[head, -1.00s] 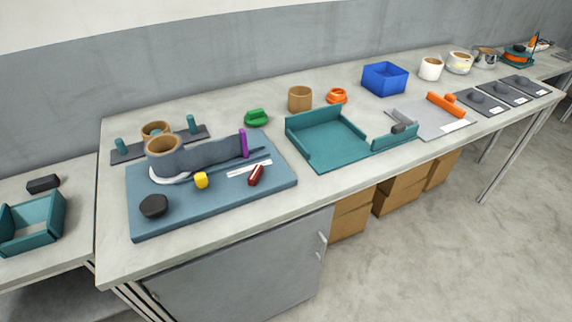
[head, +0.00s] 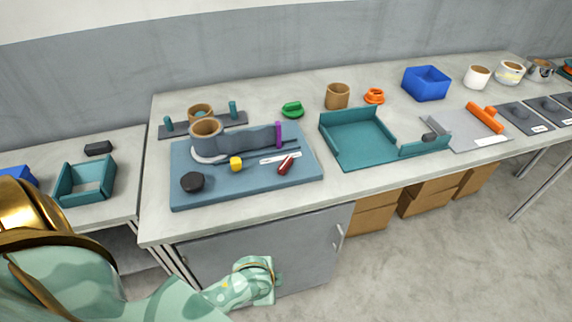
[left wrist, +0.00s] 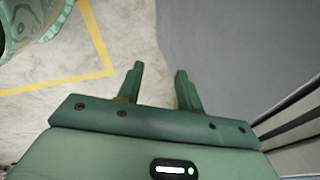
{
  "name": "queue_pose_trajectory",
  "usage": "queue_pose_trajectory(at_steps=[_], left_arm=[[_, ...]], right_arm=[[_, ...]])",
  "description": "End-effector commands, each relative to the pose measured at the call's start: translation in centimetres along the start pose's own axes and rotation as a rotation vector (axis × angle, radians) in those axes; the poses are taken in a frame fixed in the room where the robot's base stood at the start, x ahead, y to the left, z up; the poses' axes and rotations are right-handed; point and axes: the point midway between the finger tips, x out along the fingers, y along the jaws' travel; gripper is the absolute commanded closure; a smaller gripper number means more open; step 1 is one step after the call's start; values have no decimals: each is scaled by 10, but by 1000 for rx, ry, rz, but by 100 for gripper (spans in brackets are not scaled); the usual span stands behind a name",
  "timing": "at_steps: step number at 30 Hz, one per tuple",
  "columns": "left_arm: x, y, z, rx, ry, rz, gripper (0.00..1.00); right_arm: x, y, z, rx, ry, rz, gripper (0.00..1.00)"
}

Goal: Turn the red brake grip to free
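The red brake grip (head: 286,165) sits at the front right of the blue-grey board (head: 240,190), beside a white label strip (head: 281,158). It lies at a slant, its near end to the lower left. My left arm reaches in at the lower left of the head view; its end (head: 262,280) is in front of the cabinet, below the table edge and away from the board. In the left wrist view my left gripper (left wrist: 157,82) is open and empty, its two fingers apart over the floor. My right gripper is not in view.
The board also bears a brown reel (head: 206,138), a yellow knob (head: 236,164), a black knob (head: 192,182) and a purple post (head: 278,134). A teal tray (head: 358,150) stands to its right. The table's front edge lies between my left arm and the board.

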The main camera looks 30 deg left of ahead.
Motion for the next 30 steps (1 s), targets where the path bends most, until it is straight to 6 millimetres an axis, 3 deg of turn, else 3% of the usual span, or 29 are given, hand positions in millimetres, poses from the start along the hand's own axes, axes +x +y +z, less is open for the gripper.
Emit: queue_pose_trajectory(at_steps=[1,3,6,15,19,22,27,30], left_arm=[[-23,-18,-15,49,19,-23,64],[-50,-39,-35,146,39,-41,64],[-78,-67,-67,356,68,-41,64],[-92,-122,-116,929,100,62,64],[-105,-163,-126,1213,97,125,64],[-126,-210,-127,1463,91,190,64],[-190,-302,-113,1848,125,310,64],[-223,-336,-103,1980,168,344,64]], right_arm=[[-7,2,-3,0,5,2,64],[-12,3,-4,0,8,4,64],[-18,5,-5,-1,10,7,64],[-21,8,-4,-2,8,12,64],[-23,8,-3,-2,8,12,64],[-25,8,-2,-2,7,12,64],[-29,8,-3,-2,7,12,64],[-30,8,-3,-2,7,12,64]])
